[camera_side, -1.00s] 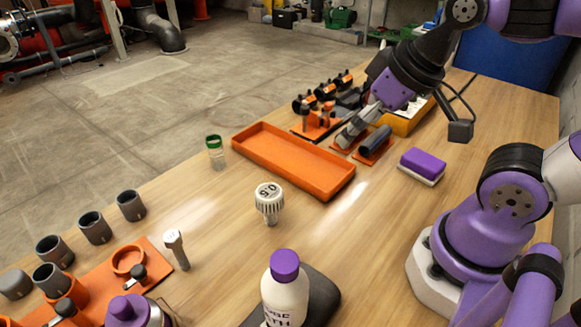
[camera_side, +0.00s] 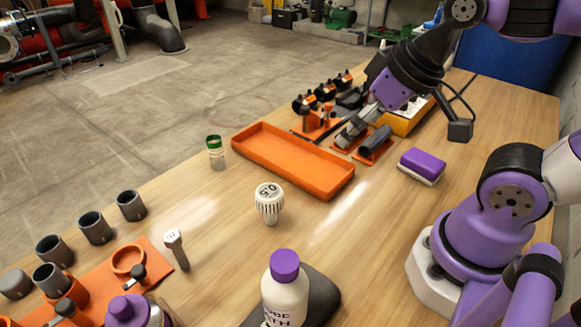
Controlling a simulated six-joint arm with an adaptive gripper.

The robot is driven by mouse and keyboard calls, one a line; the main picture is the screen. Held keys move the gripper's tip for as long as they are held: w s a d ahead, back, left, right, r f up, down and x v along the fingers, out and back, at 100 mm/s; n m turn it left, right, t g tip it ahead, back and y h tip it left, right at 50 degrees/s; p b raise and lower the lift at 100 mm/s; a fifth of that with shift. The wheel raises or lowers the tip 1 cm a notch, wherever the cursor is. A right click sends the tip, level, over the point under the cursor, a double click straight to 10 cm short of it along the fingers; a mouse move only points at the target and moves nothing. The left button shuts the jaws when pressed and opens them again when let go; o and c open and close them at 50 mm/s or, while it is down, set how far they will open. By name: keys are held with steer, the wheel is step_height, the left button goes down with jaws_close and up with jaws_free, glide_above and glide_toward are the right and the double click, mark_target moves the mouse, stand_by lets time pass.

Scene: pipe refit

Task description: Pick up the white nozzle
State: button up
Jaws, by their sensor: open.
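A white ribbed piece with "0.5" on its round top (camera_side: 269,204) stands upright on the wooden table, in front of the orange tray. I cannot tell for certain which is the white nozzle. My gripper (camera_side: 350,134) is at the back of the table, low over the orange holders, well away from both pieces. It is open; its fingertips are small and partly blend with the parts around them, and I see no object clearly between them.
An empty orange tray (camera_side: 292,160) lies mid-table. A green-lidded jar (camera_side: 215,152), a purple-capped white bottle (camera_side: 285,290), grey pipe sleeves (camera_side: 92,227) and a purple sponge block (camera_side: 422,163) stand around. A dark cylinder (camera_side: 376,141) lies beside my gripper.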

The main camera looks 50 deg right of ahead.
mark_target(271, 191)
steer(key=w+a+f+n+g+y, duration=0.1)
steer(key=w+a+f+n, duration=0.3)
steer(key=w+a+f+n+g+y, duration=0.1)
steer(key=w+a+f+n+y, duration=0.1)
steer(key=w+a+f+n, duration=0.1)
steer(key=shift+w+a+f+n, duration=0.4)
steer(key=shift+w+a+n, duration=0.2)
steer(key=shift+w+n, duration=0.1)
steer(key=x, duration=0.5)
steer(key=shift+s+a+f, duration=0.1)
steer(key=shift+a+f, duration=0.15)
steer(key=shift+f, duration=0.1)
steer(key=c, duration=1.1)
